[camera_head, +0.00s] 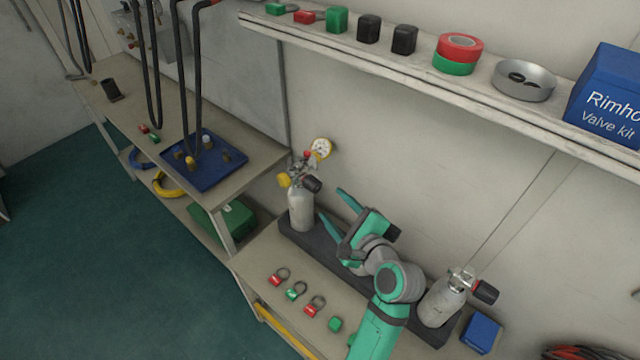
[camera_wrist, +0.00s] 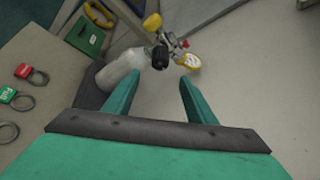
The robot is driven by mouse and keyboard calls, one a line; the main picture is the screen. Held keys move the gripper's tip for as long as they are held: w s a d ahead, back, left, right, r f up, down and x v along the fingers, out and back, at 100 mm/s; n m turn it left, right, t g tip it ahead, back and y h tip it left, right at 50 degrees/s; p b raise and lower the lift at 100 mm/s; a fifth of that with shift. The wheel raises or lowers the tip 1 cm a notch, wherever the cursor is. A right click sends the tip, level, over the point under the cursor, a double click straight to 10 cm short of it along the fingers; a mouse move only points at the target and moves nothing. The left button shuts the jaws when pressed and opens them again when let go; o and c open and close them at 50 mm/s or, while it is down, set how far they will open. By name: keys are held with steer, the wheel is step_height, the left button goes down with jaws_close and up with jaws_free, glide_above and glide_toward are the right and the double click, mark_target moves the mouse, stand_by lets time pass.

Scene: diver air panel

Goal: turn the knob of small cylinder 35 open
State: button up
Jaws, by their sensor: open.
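Two small grey cylinders stand in a dark rack (camera_head: 330,255) on the bench; I cannot read a number on either. The left cylinder (camera_head: 301,210) has a valve with a black knob (camera_head: 312,184), a yellow part (camera_head: 284,180) and a gauge (camera_head: 321,148). The right cylinder (camera_head: 440,302) has a valve with a black knob (camera_head: 485,291). My gripper (camera_head: 333,211) is open and empty, right of the left cylinder, fingers pointing towards its valve. In the wrist view the left cylinder (camera_wrist: 122,65) and its black knob (camera_wrist: 160,58) lie just beyond the fingertips, apart from them.
A blue box (camera_head: 480,332) stands beside the right cylinder. A shelf (camera_head: 400,62) with tapes and boxes runs above. A blue tray (camera_head: 215,170) sits on the left bench.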

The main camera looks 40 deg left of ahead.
mark_target(317, 189)
steer(key=x, duration=0.9)
steer(key=shift+s+a, duration=0.25)
steer(key=shift+a, duration=0.2)
steer(key=shift+w+a+f, duration=0.2)
steer(key=shift+w+a, duration=0.25)
steer(key=shift+a, duration=0.05)
steer(key=shift+c, duration=0.4)
steer(key=c, duration=1)
